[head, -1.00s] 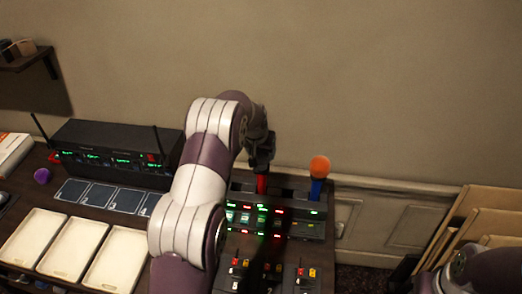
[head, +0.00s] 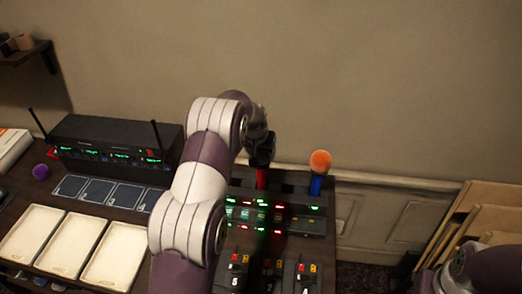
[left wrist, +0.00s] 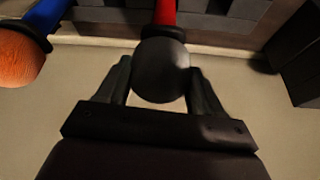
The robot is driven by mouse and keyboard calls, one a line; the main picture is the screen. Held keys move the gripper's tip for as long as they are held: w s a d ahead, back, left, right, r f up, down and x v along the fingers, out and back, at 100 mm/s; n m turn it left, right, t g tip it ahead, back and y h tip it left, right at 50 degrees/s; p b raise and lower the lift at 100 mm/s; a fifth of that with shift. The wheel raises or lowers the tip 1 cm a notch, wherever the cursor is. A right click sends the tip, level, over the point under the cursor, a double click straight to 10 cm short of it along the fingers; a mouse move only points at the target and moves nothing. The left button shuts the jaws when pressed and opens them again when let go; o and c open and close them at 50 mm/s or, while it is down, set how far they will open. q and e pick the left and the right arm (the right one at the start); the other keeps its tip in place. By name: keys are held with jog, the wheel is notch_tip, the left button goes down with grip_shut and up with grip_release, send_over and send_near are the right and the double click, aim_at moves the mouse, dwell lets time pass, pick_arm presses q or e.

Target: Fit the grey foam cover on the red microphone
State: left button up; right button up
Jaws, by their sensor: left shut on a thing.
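The red microphone (head: 261,179) stands upright in the back rack, and its red body also shows at the top of the left wrist view (left wrist: 165,12). My left gripper (head: 261,152) is right above it. In the left wrist view the grey foam cover (left wrist: 160,75) is a dark round ball between my left gripper's fingers (left wrist: 160,66), which are shut on it. The cover is at the microphone's head end, in line with it and seeming to touch a black collar there. How deep it sits is hidden. My right gripper is out of view; only part of that arm shows at lower right.
A blue microphone (head: 315,186) with an orange cover (head: 320,161) stands close to the right. A purple ball (head: 41,171), cream trays (head: 73,246) and a black receiver with antennas (head: 115,147) are at left. Boards (head: 480,215) lean at right.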

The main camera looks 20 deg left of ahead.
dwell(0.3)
pick_arm(q)
jog(key=o, duration=1.2)
jog(key=shift+c, duration=0.2)
jog(key=shift+o, duration=0.4)
jog(key=shift+r, duration=0.15)
jog(key=shift+r+p, duration=2.3)
jog(key=shift+r, duration=1.1)
